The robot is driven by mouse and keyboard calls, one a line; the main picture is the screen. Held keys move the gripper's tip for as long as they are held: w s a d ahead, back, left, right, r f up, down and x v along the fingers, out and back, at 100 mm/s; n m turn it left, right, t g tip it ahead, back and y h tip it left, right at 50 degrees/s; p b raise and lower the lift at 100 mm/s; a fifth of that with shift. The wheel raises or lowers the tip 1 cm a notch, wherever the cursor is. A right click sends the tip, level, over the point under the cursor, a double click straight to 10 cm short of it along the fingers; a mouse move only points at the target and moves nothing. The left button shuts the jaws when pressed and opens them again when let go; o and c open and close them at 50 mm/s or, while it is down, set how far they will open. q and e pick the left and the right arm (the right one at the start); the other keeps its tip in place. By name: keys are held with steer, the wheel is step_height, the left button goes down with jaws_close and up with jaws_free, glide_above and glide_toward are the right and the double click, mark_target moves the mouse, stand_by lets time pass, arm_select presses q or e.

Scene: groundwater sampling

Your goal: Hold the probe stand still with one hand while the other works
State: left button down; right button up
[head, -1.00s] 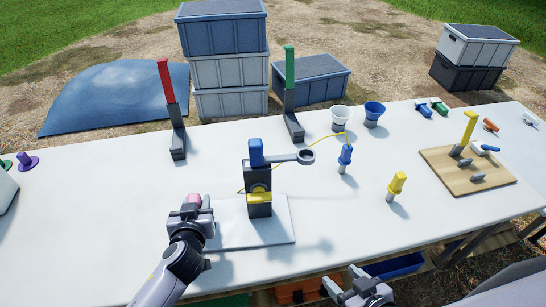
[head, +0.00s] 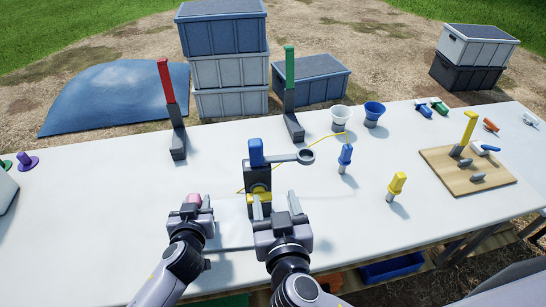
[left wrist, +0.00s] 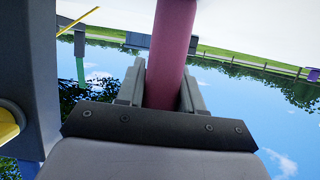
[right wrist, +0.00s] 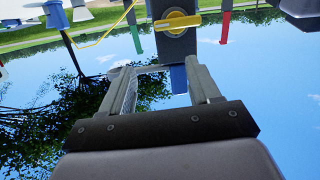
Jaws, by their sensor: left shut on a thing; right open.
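The probe stand (head: 258,178) is a dark upright post on a pale base plate (head: 232,214), with a blue top, a ring arm (head: 305,157) to the right and a yellow knob (head: 260,196) on its front. My left gripper (head: 192,207) is shut on a pink-maroon upright handle (left wrist: 172,50) at the plate's left side. My right gripper (head: 275,203) is open before the post. In the right wrist view, the yellow knob (right wrist: 177,22) lies beyond the fingertips, with nothing between them. My right gripper partly covers the post's foot and the plate in the head view.
A blue-topped probe (head: 345,155) and a yellow one (head: 396,184) stand to the right. A thin yellow cable runs behind the ring arm. Red (head: 167,85) and green (head: 289,75) posts stand behind. A wooden board (head: 440,166) lies right. The table's left is mostly clear.

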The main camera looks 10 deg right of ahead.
steer(key=t, duration=0.2)
glide_toward(256, 154)
steer(key=shift+m, duration=0.4)
steer(key=shift+w+d, duration=0.15)
steer(key=shift+w, duration=2.25)
steer(key=shift+w+d, duration=0.2)
steer(key=shift+w, duration=2.25)
steer(key=c, duration=1)
steer(key=shift+d+r, duration=0.1)
steer(key=shift+r, duration=5)
steer(key=shift+c, duration=0.6)
steer(key=o, duration=1.1)
steer(key=shift+f, duration=0.1)
